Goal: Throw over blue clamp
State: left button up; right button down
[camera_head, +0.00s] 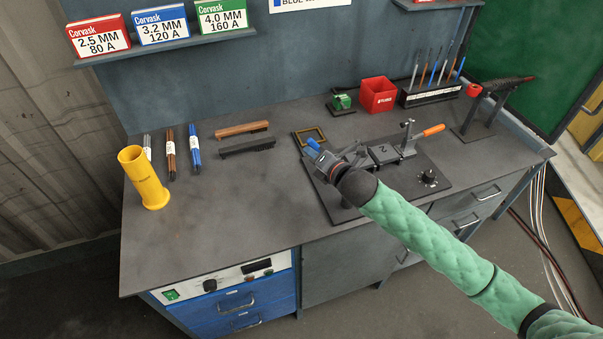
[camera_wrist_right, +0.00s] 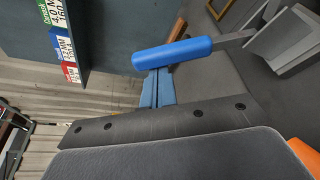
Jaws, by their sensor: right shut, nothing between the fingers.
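The blue clamp's handle (camera_wrist_right: 172,54) spans the middle of the right wrist view, with its grey metal lever (camera_wrist_right: 236,37) running right. In the head view the blue handle (camera_head: 313,144) shows at the left end of the fixture, just beyond my right gripper (camera_head: 321,158). My right gripper's light blue fingers (camera_wrist_right: 157,86) are shut with nothing between them. Their tips are right at the handle's left part; I cannot tell whether they touch it. My right wrist hides much of the clamp's base in the head view. My left gripper is not in view.
A red box (camera_head: 378,95) and green item (camera_head: 341,102) are behind. A yellow cup (camera_head: 146,180) and rods are left. The table's front middle (camera_head: 240,220) is clear.

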aim_at(317, 144)
jog(key=shift+w+d+r+m+y+b, duration=0.3)
jog(key=shift+d+r+m+y, duration=0.15)
jog(key=shift+d+m, duration=0.25)
jog(key=shift+w+d+r+m+t+y+b, duration=0.1)
jog(key=shift+d+r+m+t+y+b, duration=0.25)
jog(key=shift+d+m, duration=0.35)
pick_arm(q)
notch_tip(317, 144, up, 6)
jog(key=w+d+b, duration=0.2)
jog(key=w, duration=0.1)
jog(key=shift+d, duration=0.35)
pick_arm(e)
jog(key=m, duration=0.1)
jog(key=d+m, duration=0.1)
jog(key=w+d+r+m+t, duration=0.1)
jog(key=shift+d+y, duration=0.25)
jog(key=shift+y, duration=0.05)
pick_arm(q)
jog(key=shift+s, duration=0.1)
pick_arm(e)
jog(key=shift+r+m, duration=0.1)
jog(key=shift+m, duration=0.2)
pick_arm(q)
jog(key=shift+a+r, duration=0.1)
